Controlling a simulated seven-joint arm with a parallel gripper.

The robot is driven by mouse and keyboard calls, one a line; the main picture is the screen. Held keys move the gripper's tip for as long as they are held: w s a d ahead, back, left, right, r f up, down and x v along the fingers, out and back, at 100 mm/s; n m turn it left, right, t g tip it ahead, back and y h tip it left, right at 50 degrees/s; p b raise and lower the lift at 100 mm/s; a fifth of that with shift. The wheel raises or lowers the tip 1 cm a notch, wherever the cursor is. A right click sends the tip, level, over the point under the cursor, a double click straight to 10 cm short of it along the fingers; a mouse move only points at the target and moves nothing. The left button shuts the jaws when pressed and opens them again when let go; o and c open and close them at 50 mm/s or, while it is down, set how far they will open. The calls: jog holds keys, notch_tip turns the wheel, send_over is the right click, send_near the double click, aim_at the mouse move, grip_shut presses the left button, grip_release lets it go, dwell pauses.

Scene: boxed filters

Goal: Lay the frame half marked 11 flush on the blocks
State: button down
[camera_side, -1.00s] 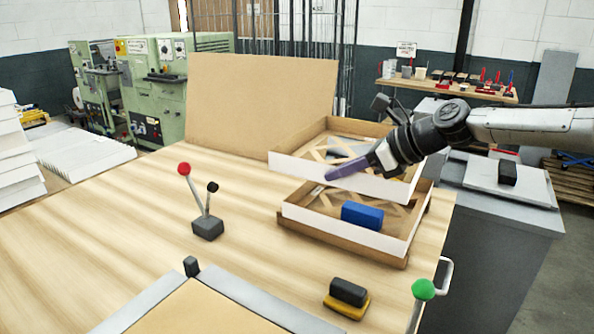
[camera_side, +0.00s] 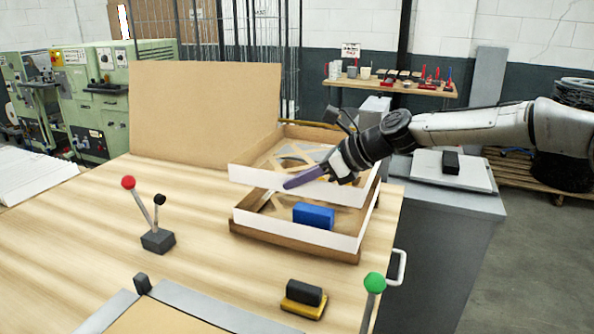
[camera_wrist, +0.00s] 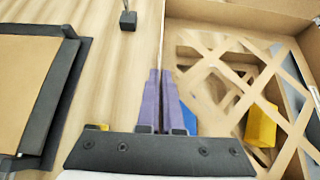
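My gripper (camera_side: 290,185) has purple fingers shut on the thin white wall of the upper frame half (camera_side: 255,177). In the wrist view the fingers (camera_wrist: 157,78) pinch that wall's edge. This cardboard frame half has open lattice bars. It sits above a second, lower frame half (camera_side: 280,229); the side view does not show clearly whether they touch. A blue block (camera_side: 314,215) stands inside the lower one and shows beside the fingers (camera_wrist: 187,118). A yellow block (camera_wrist: 261,125) shows in the wrist view by the lattice. I cannot read any 11 marking.
A lever with a red ball (camera_side: 128,182) stands on the table at left. A black and yellow block (camera_side: 304,297) and a green knob (camera_side: 375,283) are at the front. A brown board (camera_side: 205,115) stands behind.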

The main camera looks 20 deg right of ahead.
jog(key=shift+f, duration=3.2)
jog(key=c, duration=1)
grip_release()
